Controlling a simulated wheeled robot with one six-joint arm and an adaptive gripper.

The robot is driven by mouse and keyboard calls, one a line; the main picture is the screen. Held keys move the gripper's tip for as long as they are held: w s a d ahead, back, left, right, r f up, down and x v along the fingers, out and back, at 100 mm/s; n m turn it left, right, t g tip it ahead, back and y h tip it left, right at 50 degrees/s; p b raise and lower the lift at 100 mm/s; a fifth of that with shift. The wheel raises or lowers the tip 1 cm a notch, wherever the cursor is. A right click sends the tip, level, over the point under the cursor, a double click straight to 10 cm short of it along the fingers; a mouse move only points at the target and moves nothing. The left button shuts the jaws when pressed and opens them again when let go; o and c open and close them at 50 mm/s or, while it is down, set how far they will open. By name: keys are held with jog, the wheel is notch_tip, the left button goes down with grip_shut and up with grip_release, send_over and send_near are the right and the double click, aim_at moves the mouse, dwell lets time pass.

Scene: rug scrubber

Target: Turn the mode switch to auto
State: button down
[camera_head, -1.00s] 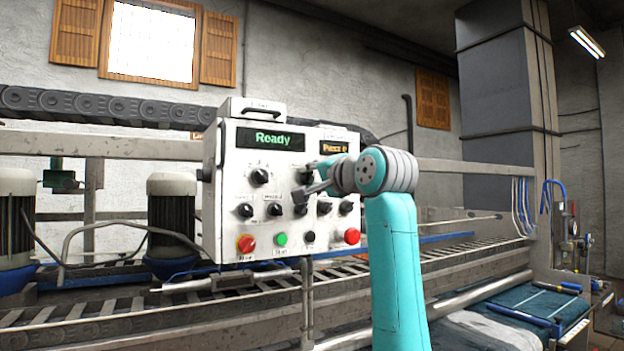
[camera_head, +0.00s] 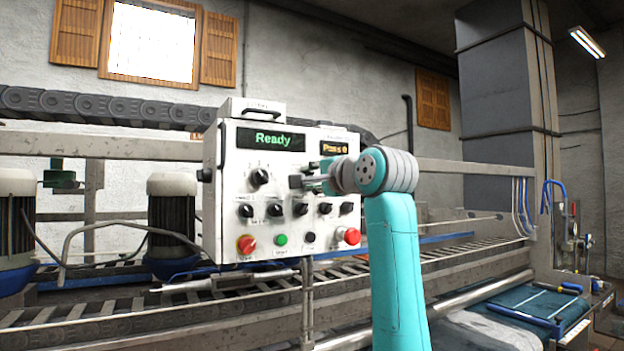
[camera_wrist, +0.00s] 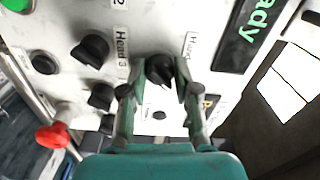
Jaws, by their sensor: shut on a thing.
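The switch in my jaws is a black knob (camera_wrist: 158,67) on the white control panel (camera_head: 232,223); a partly readable label beside it starts with "H". I take it to be the mode switch. My gripper (camera_wrist: 162,74) has one finger on each side of this knob, shut on it.
Another black knob (camera_head: 260,177) sits left of my gripper. Several knobs line the row below, with a red knob (camera_head: 246,244), green button (camera_head: 281,240) and red button (camera_head: 348,236) under them. A green "Ready" display (camera_head: 270,139) is above. "Head 3" is readable in the wrist view.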

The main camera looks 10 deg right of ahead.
jog(key=c, duration=0.8)
grip_release()
jog(key=shift+c, duration=0.2)
jog(key=v, duration=1.2)
